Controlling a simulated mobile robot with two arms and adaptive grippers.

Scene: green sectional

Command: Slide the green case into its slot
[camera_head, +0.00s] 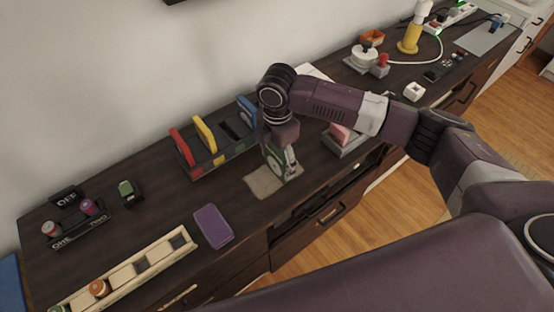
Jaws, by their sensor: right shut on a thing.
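The dark rack (208,168) stands at the back of the cabinet top. It holds an upright red case (181,146), a yellow case (205,134) and a blue case (246,110). A gap shows between the yellow and blue cases. My right gripper (279,150) reaches down to the right of the rack. It is shut on the green case (272,163), which is upright over a beige mat (260,184). The gripper partly hides the case, and I cannot tell whether its bottom touches the mat. My left gripper is not in view.
A purple box (213,226) and a long pale tray (130,273) lie at the front left. A grey block with a pink top (341,134) stands right of the gripper. A yellow bottle (410,38) is far right. Dark surface is clear between rack and purple box.

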